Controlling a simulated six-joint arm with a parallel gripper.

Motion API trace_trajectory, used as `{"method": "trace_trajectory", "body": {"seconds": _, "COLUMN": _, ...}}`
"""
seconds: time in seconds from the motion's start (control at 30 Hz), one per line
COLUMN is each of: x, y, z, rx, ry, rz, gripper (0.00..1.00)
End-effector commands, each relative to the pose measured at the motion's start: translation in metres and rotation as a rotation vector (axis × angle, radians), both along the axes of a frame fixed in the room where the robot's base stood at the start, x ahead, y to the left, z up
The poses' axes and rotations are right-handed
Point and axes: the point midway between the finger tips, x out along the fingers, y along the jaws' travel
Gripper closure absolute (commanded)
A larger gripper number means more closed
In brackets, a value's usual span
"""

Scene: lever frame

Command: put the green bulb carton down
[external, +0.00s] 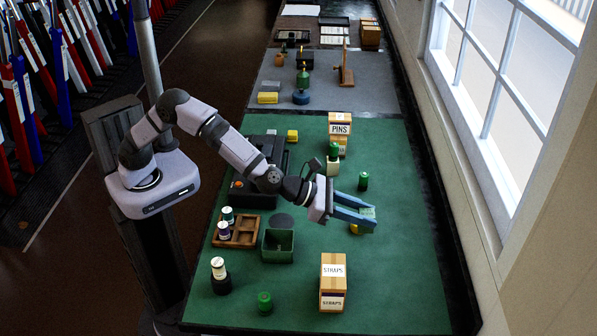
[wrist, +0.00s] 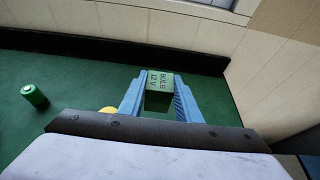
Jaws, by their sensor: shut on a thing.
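The green bulb carton (wrist: 160,82), lettered "BULB 12 V", is between the two blue fingers of my gripper (wrist: 158,98) in the wrist view. The fingers are shut on it. In the external view my gripper (external: 362,213) reaches out over the right part of the green mat, and a small part of the carton (external: 368,211) shows between the fingertips. The carton seems to be held above the mat, but the height is hard to tell.
A yellow object (external: 354,229) is partly hidden under my gripper. Stacked "STRAPS" cartons (external: 333,283) stand in front, with a green bin (external: 278,247) and wooden tray (external: 236,232) to the left. The mat's right side (external: 405,270) is clear.

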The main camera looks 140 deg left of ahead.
Motion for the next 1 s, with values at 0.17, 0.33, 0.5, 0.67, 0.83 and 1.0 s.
{"method": "trace_trajectory", "body": {"seconds": 0.17, "x": 0.001, "y": -0.002, "z": -0.003, "rx": 0.000, "ry": 0.000, "rz": -0.005, "gripper": 0.91}}
{"method": "trace_trajectory", "body": {"seconds": 0.33, "x": 0.001, "y": -0.001, "z": -0.023, "rx": 0.000, "ry": 0.004, "rz": -0.004, "gripper": 0.91}}
{"method": "trace_trajectory", "body": {"seconds": 0.5, "x": 0.000, "y": -0.001, "z": -0.049, "rx": 0.000, "ry": 0.003, "rz": -0.003, "gripper": 0.91}}
{"method": "trace_trajectory", "body": {"seconds": 0.67, "x": 0.001, "y": -0.001, "z": -0.062, "rx": 0.000, "ry": 0.000, "rz": -0.004, "gripper": 0.91}}
{"method": "trace_trajectory", "body": {"seconds": 0.83, "x": 0.001, "y": -0.001, "z": -0.064, "rx": 0.000, "ry": -0.001, "rz": -0.002, "gripper": 0.91}}
{"method": "trace_trajectory", "body": {"seconds": 1.0, "x": 0.000, "y": -0.002, "z": -0.079, "rx": 0.000, "ry": 0.003, "rz": -0.004, "gripper": 0.91}}
